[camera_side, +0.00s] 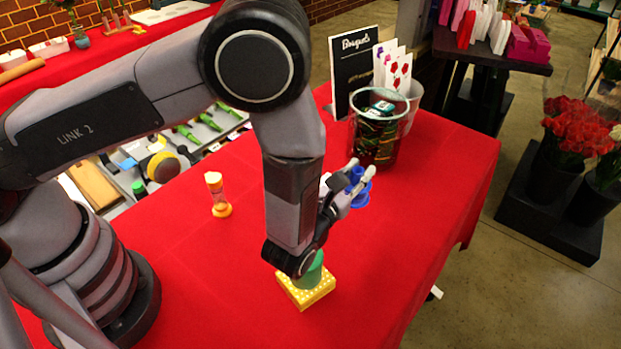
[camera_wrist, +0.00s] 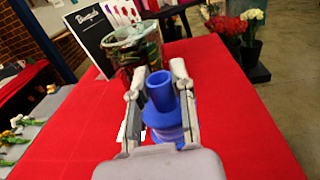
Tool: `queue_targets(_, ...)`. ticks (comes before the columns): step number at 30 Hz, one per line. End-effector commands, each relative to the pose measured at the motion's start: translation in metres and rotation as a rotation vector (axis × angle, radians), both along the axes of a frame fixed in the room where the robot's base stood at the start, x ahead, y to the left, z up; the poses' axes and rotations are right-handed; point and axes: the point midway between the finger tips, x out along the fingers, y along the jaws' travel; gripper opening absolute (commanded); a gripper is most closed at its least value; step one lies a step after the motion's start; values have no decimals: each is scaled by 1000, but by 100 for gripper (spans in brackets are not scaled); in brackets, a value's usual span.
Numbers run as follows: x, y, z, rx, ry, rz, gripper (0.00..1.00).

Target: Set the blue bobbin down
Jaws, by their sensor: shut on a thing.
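The blue bobbin (camera_side: 359,187) is held between the fingers of my gripper (camera_side: 358,176) in the side view. It is above the red table (camera_side: 400,255), though its exact height is hard to tell. In the wrist view the bobbin (camera_wrist: 165,107) fills the space between the two fingers of my gripper (camera_wrist: 160,78), with its narrow neck pointing up and away. My gripper is shut on it. Part of the bobbin is hidden by the fingers in the side view.
A glass container (camera_side: 378,135) with dark, colourful contents stands behind the gripper, near a black sign (camera_side: 353,66). A yellow dotted box (camera_side: 306,290) with a green item (camera_side: 312,272) on it is below my wrist. The table's right side is clear.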

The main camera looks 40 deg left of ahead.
Motion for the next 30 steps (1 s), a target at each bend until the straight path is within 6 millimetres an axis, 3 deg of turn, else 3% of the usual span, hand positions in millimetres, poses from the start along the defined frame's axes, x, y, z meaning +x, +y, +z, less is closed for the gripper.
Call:
queue_targets(6,50,-28,-26,-4,-2,5,0)
queue_targets(12,81,-46,-64,1,0,5,0)
queue_targets(22,100,-58,-92,1,2,5,0)
queue_targets(27,99,-58,-116,2,2,5,0)
queue_targets(30,99,-58,-120,1,1,5,0)
